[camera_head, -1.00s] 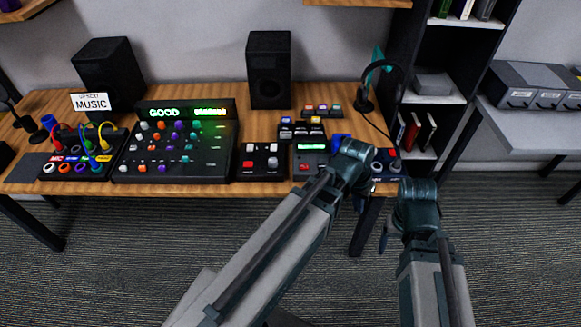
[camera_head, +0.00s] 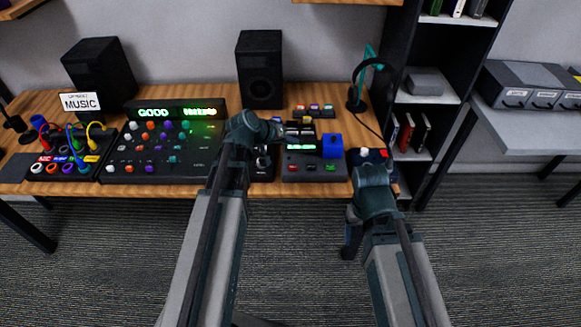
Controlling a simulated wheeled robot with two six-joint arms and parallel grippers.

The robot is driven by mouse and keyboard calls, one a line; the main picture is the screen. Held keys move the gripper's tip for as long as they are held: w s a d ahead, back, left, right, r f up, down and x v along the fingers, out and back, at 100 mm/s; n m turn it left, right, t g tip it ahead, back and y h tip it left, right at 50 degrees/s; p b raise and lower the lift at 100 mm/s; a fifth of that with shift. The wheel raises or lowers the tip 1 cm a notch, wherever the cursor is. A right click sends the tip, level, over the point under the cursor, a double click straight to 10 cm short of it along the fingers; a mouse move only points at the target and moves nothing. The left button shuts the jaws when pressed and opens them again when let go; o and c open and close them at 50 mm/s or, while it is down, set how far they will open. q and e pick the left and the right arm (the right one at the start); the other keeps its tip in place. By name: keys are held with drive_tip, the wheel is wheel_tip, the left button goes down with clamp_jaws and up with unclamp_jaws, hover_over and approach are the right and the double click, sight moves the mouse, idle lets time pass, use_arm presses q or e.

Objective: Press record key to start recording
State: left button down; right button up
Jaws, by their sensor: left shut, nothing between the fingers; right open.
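A dark box with a small green display (camera_head: 302,147) sits at the desk's front edge, right of centre. It has small keys along its lower front, too small to read, so I cannot tell which is the record key. A blue block (camera_head: 332,147) shows at its right side. My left gripper (camera_head: 281,131) is shut and empty, over the left part of this box; its fingertips are hard to make out. My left wrist hides most of a small control box beside it. My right gripper (camera_head: 351,238) is open and empty, hanging low in front of the desk.
A large mixer (camera_head: 160,172) with a lit "GOOD" display and a colourful cable panel (camera_head: 60,168) stand left. Behind are two black speakers (camera_head: 260,70), a small button strip (camera_head: 314,111) and headphones on a stand (camera_head: 358,98). Another small box (camera_head: 372,154) sits right.

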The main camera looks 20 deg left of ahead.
sight(291, 169)
use_arm(q)
drive_tip(key=shift+f, duration=0.1)
wheel_tip(291, 169, down, 9)
drive_tip(key=b, duration=0.9)
idle(1.8)
drive_tip(key=shift+f+b, duration=0.25)
drive_tip(key=shift+b, duration=0.1)
drive_tip(key=shift+f+b, duration=0.35)
drive_tip(key=shift+f, duration=0.05)
idle(0.5)
drive_tip(key=shift+r, duration=0.2)
drive_tip(key=shift+r+p, duration=0.65)
drive_tip(key=shift+p, duration=0.15)
